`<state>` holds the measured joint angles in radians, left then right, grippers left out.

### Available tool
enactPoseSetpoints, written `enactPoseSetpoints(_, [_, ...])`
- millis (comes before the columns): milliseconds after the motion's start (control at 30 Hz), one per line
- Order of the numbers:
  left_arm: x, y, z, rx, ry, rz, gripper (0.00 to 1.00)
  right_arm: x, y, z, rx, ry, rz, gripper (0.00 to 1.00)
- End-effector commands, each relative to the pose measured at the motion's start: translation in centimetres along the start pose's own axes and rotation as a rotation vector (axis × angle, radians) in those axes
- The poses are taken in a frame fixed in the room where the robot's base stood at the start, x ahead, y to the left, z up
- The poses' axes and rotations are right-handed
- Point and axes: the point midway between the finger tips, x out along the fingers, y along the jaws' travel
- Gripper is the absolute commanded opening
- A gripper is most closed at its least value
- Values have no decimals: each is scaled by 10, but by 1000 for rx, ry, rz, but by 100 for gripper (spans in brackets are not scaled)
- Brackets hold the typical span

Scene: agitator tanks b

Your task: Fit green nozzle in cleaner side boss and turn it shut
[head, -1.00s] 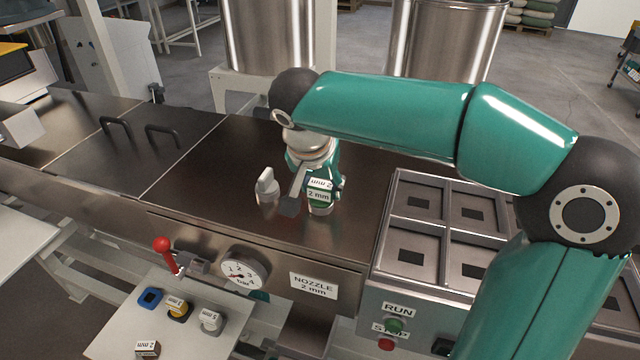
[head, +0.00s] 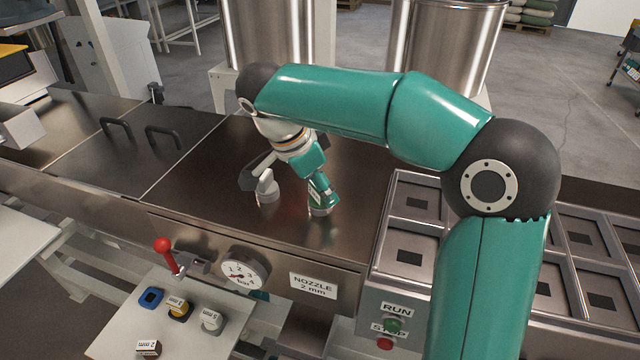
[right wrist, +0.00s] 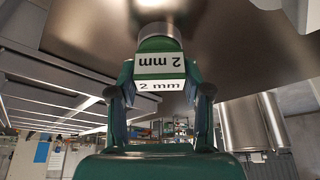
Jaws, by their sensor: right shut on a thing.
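The green nozzle (head: 322,193) carries white "2 mm" labels and stands at a short steel boss (head: 321,211) on the dark metal deck. My right gripper (head: 315,181) is shut on it, coming in from the upper left. In the right wrist view the gripper (right wrist: 158,90) has a finger on each side of the labelled nozzle (right wrist: 160,66). The nozzle's far end meets a round steel part (right wrist: 157,31) there. How deep it sits is hidden. My left gripper is out of view.
A small steel knob (head: 266,187) stands on the deck left of the nozzle. A red-handled lever (head: 164,246), a gauge (head: 243,273) and a "NOZZLE 2 mm" plate (head: 313,286) are in front. A side shelf (head: 190,340) holds several labelled pieces. A compartmented tray (head: 405,232) lies right.

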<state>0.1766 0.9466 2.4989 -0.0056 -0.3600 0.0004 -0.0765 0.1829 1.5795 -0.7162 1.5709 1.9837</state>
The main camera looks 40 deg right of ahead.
Motion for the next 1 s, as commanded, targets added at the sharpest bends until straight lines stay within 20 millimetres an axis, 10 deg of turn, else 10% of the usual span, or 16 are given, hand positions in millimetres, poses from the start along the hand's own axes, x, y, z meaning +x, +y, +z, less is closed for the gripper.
enactPoseSetpoints(867, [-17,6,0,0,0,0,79,-2,-1,0,480,0,200,0])
enactPoseSetpoints(900, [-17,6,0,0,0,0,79,-1,0,0,501,0,209,50])
enactPoseSetpoints(1000, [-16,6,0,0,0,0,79,0,0,0,494,-1,205,67])
